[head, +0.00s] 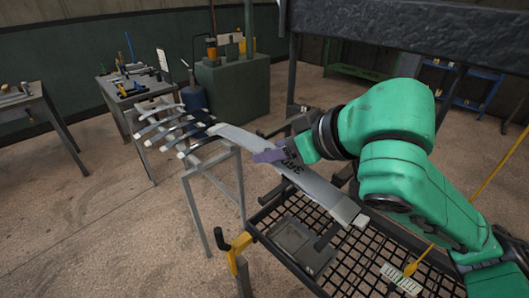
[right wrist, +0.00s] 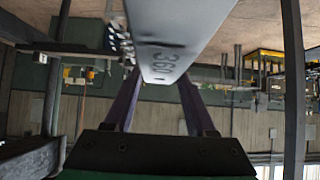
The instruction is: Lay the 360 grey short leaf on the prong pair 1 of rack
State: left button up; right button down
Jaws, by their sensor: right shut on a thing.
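The grey leaf (head: 325,192) is a long flat bar marked 360. My right gripper (head: 268,155) is shut on it near its middle and holds it up in the air, slanting from upper left to lower right. In the right wrist view the leaf (right wrist: 178,35) shows its marking above the fingers (right wrist: 158,80). The rack (head: 212,160) is a pale metal frame left of the leaf, with several dark curved arms with pale ends. The leaf's far left end overlaps the rack's near right end in the picture; I cannot tell whether they touch. Prong numbers are not readable. My left gripper is not in view.
A black mesh bench (head: 345,262) lies below the leaf, with a yellow-handled clamp (head: 237,250) at its left corner. A tool table (head: 130,87) and a green cabinet (head: 235,90) stand behind the rack. Floor left of the rack is clear.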

jog(key=shift+w+d+r, duration=0.15)
jog(key=shift+w+d, duration=0.15)
jog(key=shift+d, duration=0.15)
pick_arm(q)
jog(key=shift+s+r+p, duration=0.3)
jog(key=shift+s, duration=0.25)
pick_arm(e)
jog(key=w+d+f, duration=0.3)
jog(key=w+d, duration=0.4)
jog(key=d, duration=0.1)
jog(key=shift+f, duration=0.25)
